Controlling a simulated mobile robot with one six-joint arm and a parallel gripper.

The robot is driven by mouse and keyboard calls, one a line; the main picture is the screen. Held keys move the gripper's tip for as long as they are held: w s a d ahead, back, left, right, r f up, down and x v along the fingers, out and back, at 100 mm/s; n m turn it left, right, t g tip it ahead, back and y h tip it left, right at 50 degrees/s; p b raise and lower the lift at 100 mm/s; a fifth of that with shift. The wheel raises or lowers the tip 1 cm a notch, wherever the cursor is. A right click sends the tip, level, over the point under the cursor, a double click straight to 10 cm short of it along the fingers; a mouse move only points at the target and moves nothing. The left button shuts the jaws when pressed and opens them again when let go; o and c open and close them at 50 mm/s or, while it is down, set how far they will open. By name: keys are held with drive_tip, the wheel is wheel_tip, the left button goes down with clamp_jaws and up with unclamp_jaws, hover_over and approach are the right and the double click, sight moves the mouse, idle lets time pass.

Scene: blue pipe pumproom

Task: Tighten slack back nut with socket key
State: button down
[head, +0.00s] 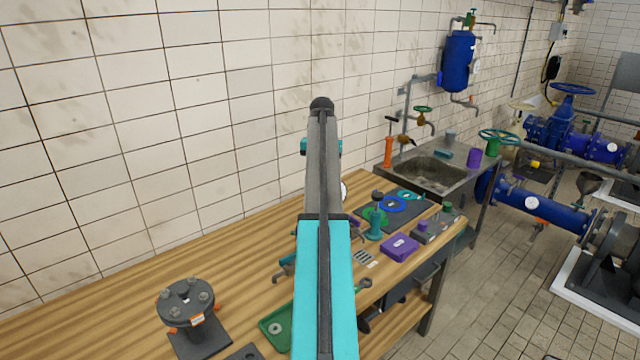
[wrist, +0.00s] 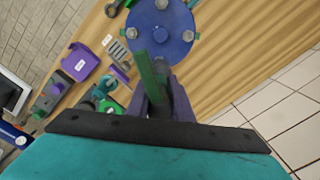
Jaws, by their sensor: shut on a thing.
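In the wrist view my gripper (wrist: 163,84) is shut on a green bar (wrist: 147,76), which looks like the socket key. The bar points up the picture, toward a round blue flange (wrist: 160,32) with several pale bolt heads or nuts (wrist: 187,36). The bar's tip overlaps the flange's near edge; I cannot tell whether they touch. No slack nut can be told apart, and any nut on the flange's far side is hidden. In the head view my arm hides the gripper and the blue flange. A dark flange on a stand (head: 187,300) shows at the lower left.
The wooden bench (head: 110,318) runs along the tiled wall. To the right are a purple box (head: 399,247), a green tray (head: 277,327), a dark mat with coloured rings (head: 392,204) and a teal post (head: 376,225). A sink (head: 430,171) stands beyond. The bench's back left is clear.

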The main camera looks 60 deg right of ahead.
drive_tip(key=shift+f, duration=0.25)
drive_tip(key=shift+f+b, duration=1.2)
drive_tip(key=shift+f, duration=0.75)
drive_tip(key=shift+f+b, duration=0.3)
drive_tip(key=shift+f, duration=0.8)
drive_tip(key=m+p, duration=0.2)
drive_tip(key=m, duration=0.4)
drive_tip(key=shift+r+m, duration=0.1)
drive_tip(key=shift+m, duration=0.3)
drive_tip(key=m+p, duration=0.1)
drive_tip(key=m, duration=0.3)
drive_tip(key=shift+d, duration=0.1)
drive_tip(key=shift+d+m, duration=0.1)
drive_tip(key=shift+m, duration=1.6)
